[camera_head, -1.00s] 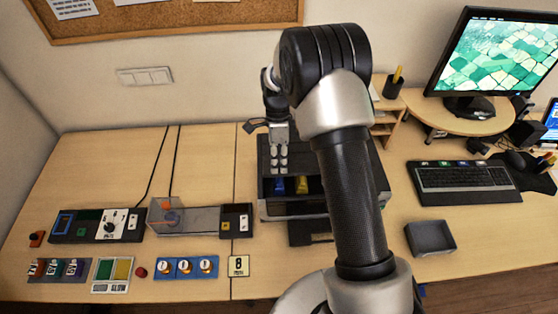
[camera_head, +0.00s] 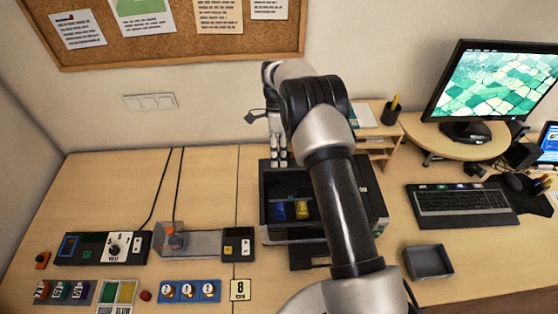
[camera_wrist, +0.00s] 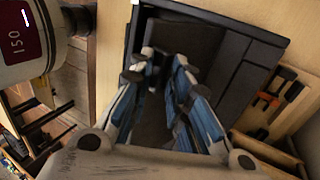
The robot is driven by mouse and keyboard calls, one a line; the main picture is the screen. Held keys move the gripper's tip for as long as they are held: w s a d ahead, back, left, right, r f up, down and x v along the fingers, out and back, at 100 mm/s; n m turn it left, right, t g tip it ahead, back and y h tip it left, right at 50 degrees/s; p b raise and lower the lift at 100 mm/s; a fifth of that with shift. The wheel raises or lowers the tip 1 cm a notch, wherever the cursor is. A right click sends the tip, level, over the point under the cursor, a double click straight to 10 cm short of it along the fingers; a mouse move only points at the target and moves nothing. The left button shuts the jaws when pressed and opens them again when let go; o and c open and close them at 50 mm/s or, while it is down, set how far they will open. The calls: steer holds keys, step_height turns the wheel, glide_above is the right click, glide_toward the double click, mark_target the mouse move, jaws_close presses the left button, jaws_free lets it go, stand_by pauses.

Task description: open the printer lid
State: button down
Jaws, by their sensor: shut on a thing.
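The dark printer (camera_head: 375,200) stands in the middle of the desk, partly hidden behind my arm. Its top is open, and a blue and a yellow cartridge (camera_head: 302,209) show inside. The dark lid stands raised toward the back; my arm hides much of it. My gripper (camera_head: 278,162) is at the printer's back left, shut on the lid's edge. In the wrist view the fingers (camera_wrist: 160,62) reach to a dark panel, which seems to be the lid, but the exact contact is hard to see.
A control box (camera_head: 100,248) and a clear-sided box (camera_head: 190,242) stand left of the printer. A small wooden shelf (camera_head: 378,150) is close at its back right. A grey tray (camera_head: 428,262) and a keyboard (camera_head: 462,204) lie to the right. The back left of the desk is clear.

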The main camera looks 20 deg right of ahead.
steer(key=shift+w+d+f, duration=0.3)
steer(key=shift+w+f, duration=0.2)
steer(key=shift+f, duration=0.25)
steer(key=c, duration=2)
jaws_free()
steer(key=o, duration=0.4)
steer(key=shift+w+f, duration=0.2)
steer(key=shift+w, duration=0.15)
steer(key=shift+r, duration=0.1)
steer(key=shift+c, duration=0.2)
